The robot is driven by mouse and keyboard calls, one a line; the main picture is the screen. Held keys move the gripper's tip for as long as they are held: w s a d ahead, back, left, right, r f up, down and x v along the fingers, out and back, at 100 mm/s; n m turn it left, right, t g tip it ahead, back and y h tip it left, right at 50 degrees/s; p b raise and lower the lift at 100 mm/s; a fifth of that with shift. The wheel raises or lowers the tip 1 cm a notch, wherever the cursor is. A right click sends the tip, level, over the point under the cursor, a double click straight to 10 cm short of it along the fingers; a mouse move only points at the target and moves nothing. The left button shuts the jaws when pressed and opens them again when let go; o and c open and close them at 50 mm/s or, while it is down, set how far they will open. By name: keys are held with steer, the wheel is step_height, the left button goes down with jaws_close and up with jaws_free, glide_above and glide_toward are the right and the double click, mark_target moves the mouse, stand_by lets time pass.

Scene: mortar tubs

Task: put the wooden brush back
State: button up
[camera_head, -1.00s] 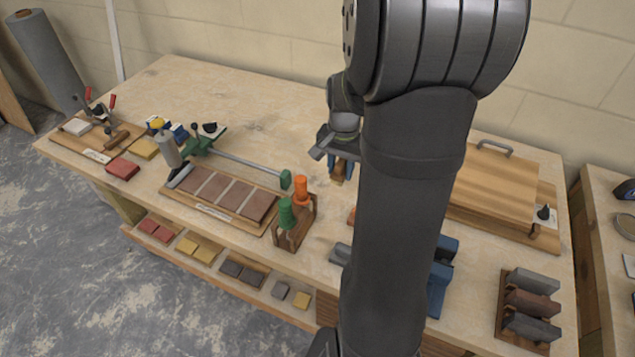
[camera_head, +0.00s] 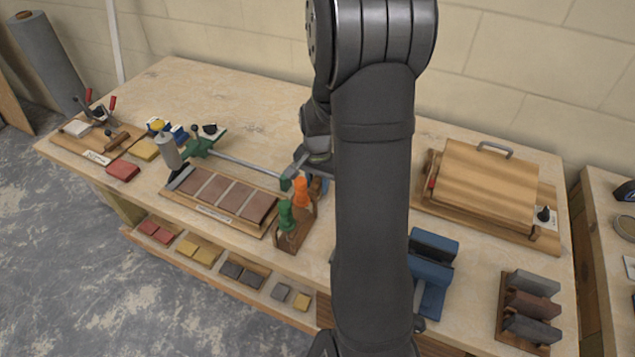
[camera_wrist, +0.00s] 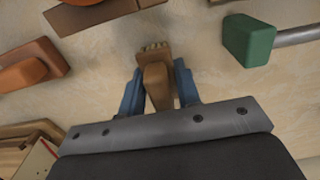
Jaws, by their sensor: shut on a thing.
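My gripper (camera_wrist: 158,92) is shut on the wooden brush (camera_wrist: 154,75), with one blue finger on each side of it. The brush is brown, and its pale bristle end points to the top of the wrist view. In the head view my gripper (camera_head: 318,186) is above the bench, beside the rack with the orange and green handles. The brush is mostly hidden there by the gripper and those handles. From these frames I cannot tell whether the brush touches the bench.
A wooden rack (camera_head: 291,239) holds an orange handle (camera_head: 301,191) and a green handle (camera_head: 286,214). The clamp's green end (camera_wrist: 248,40) is close on the right in the wrist view. A blue vise (camera_head: 432,270) and a lidded wooden box (camera_head: 485,180) stand to the right.

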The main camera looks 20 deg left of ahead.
steer(key=shift+f, duration=0.15)
steer(key=o, duration=0.9)
steer(key=shift+o, duration=0.2)
step_height(320, 180, up, 12)
steer(key=shift+r, duration=0.2)
steer(key=shift+f, duration=0.15)
step_height(320, 180, down, 12)
steer(key=shift+r, duration=1.85)
steer(key=shift+f, duration=0.1)
